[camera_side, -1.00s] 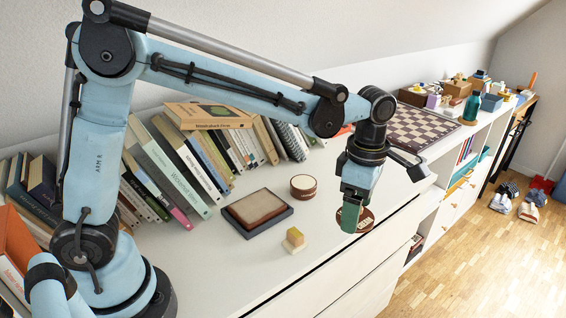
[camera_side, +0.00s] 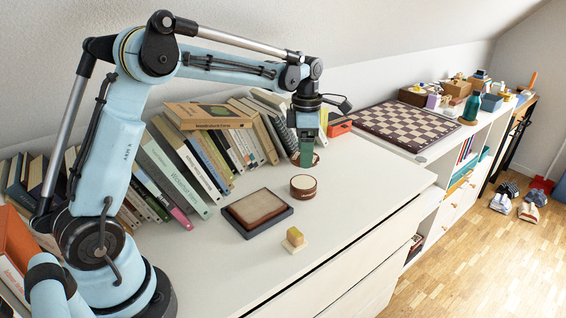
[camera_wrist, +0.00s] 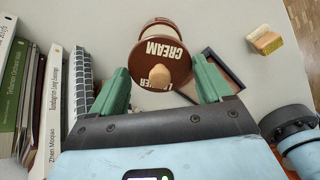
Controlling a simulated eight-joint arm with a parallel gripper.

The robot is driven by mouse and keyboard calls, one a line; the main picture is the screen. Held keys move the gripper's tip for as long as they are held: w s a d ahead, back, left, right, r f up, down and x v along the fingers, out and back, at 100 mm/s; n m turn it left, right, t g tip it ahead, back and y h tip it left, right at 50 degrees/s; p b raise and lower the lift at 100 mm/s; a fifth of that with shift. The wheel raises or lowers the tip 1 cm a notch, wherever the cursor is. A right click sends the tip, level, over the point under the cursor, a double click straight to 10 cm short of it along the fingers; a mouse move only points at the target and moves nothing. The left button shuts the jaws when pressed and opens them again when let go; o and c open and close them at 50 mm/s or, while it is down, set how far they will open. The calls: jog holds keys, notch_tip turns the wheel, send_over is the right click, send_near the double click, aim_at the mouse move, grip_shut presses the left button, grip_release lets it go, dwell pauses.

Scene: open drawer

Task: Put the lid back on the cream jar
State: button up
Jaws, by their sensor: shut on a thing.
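The cream jar (camera_side: 303,189) is a squat brown pot with a paler top, upright on the white cabinet top. My gripper (camera_side: 307,161) is shut on the round brown lid, which has cream lettering and a wooden knob. The lid (camera_wrist: 178,57) sits between my green fingers in the wrist view, largely hiding the jar (camera_wrist: 158,24) beyond it. In the side view only the lid's edge shows behind the fingers. The lid is held above the cabinet, behind the jar and apart from it.
A dark tray with a brown pad (camera_side: 284,217) lies left of the jar. Leaning books (camera_side: 205,165) line the wall close to my gripper. A chessboard (camera_side: 405,126) lies to the right. The front right top is clear.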

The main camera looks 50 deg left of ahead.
aim_at(304, 182)
jog(key=shift+f, duration=3.1)
jog(key=shift+f, duration=0.15)
jog(key=o, duration=1)
jog(key=shift+c, duration=0.2)
jog(key=shift+r, duration=3.5)
jog(key=shift+c, duration=0.3)
grip_shut()
